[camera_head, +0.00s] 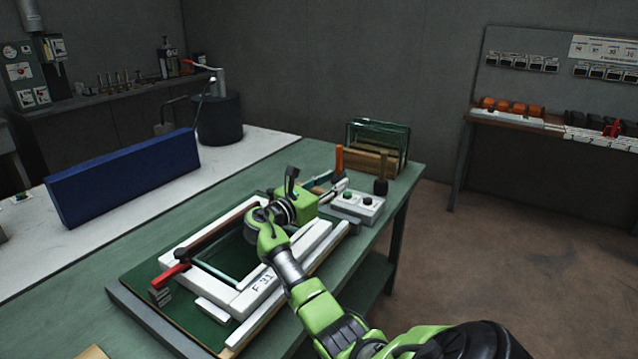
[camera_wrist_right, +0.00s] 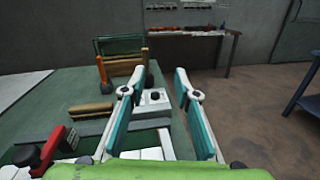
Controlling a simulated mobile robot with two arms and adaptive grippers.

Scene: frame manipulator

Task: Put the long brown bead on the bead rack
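A long brown bead (camera_head: 208,232) lies along the far left side of the white frame (camera_head: 248,292) in the head view. Its upper end is hidden near my right gripper. My right gripper (camera_head: 338,188) is over the far end of the frame, pointing toward the control box. In the right wrist view the right gripper (camera_wrist_right: 158,72) is open, with nothing between its teal-padded fingers. Brown wooden bars (camera_wrist_right: 92,111) lie on the table left of the fingers; I cannot tell whether they are the bead rack. My left gripper is not in view.
A white control box (camera_head: 358,204) stands on the green table (camera_head: 75,258), near its right edge. A wooden stand (camera_head: 374,162) holds glass panes behind it. A red clamp (camera_head: 170,276) sits at the frame's near left corner. A blue panel (camera_head: 125,178) stands at left.

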